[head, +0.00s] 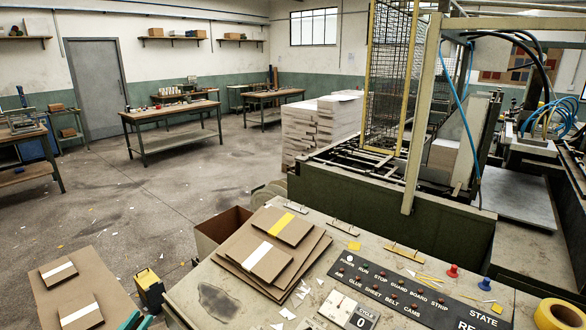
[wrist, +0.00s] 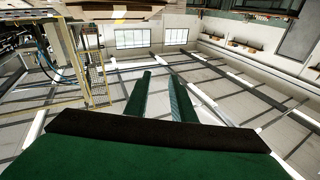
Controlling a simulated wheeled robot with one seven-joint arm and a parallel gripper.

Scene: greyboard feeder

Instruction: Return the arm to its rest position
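My gripper (wrist: 161,79) shows in the wrist view as two long green fingers with a clear gap between them. It is open and nothing is held. Behind the fingers are windows, ceiling beams and the machine's mesh guard, with no object close to the tips. The rest of my arm is out of the head view.
The control panel (head: 412,292) carries greyboard sheets (head: 230,262) with banded pads. A yellow-and-black box (head: 150,290) and an open brown box (head: 213,232) stand left of it. The machine with its mesh guard (head: 390,70) fills the right. Open floor (head: 150,195) lies behind, towards the workbenches.

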